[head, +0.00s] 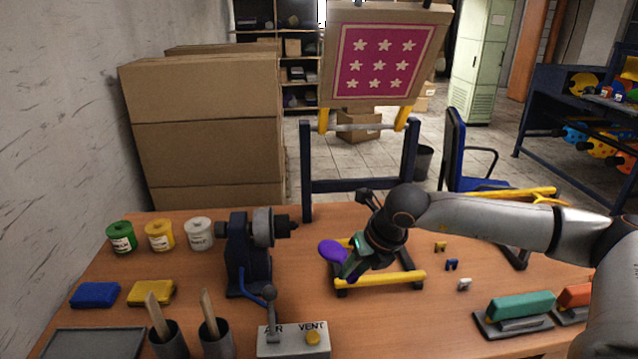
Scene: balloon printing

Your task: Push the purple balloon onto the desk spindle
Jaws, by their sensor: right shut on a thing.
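The purple balloon (334,252) is over the yellow-railed stand (385,279) in the middle of the desk. My right gripper (350,262) comes in from the right and is shut on the balloon, which sticks out to the left of the fingers. The gripper hides part of the balloon and of the stand. The desk spindle (281,226) is a dark horizontal tip on the right side of a dark blue machine (249,262), left of the balloon. The balloon and the spindle are apart. My left gripper is not in view.
An air and vent box (293,343) with a lever stands at the front. Paint jars (160,235), ink pads and brush cups lie to the left. Small stamps (451,264) and a teal-handled stamp (521,306) are on the right. A frame (306,180) rises at the back edge.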

